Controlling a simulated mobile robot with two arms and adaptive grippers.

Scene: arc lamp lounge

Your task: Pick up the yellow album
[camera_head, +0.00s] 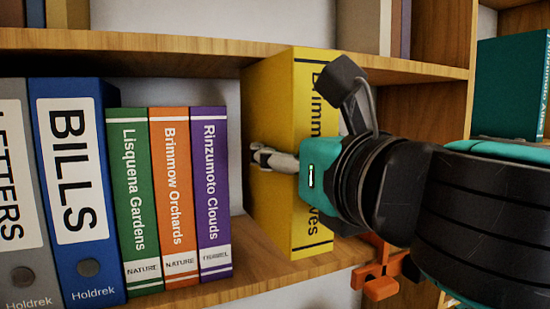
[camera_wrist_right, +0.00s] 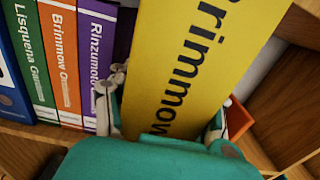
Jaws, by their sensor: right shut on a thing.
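The yellow album (camera_head: 285,95) is upright on the middle shelf, right of the other books, with its spine facing out. Its top overlaps the front edge of the board above, and its bottom is close to the shelf's front edge. I cannot tell whether it touches the shelf. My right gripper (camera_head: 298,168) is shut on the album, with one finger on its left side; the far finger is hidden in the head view. In the right wrist view the album (camera_wrist_right: 190,65) fills the middle between both fingers. My left gripper is not in view.
Left of the album stand purple (camera_head: 210,180), orange (camera_head: 174,190) and green (camera_head: 135,190) books, then a blue binder (camera_head: 88,265) and a grey binder (camera_head: 25,255). A gap separates the purple book from the album. An orange object (camera_head: 383,284) is below my right wrist.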

